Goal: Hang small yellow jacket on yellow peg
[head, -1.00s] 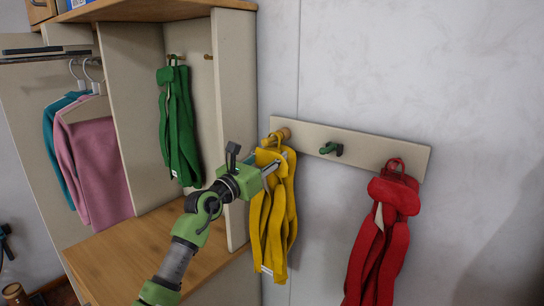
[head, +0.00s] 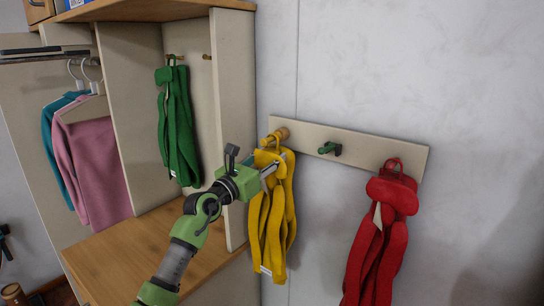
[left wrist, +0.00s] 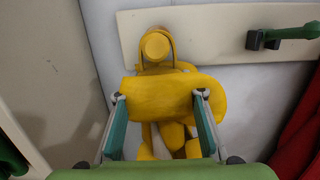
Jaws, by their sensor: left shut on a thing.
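The small yellow jacket (head: 270,215) hangs down below the yellow peg (head: 280,134) at the left end of the wall board. In the left wrist view, the jacket's loop shows around the yellow peg (left wrist: 155,45). How far along the peg the loop sits is hard to tell. My left gripper (head: 272,172) is at the jacket's collar and shut on it. In the left wrist view, its two fingers press the rolled yellow collar (left wrist: 170,97) from both sides. My right gripper is not in view.
The pale peg board (head: 355,147) also carries an empty green peg (head: 330,149) and a hanging red jacket (head: 385,215). A green jacket (head: 178,125) hangs in the cubby on the left. The cubby's side panel (head: 233,120) stands close to my left arm.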

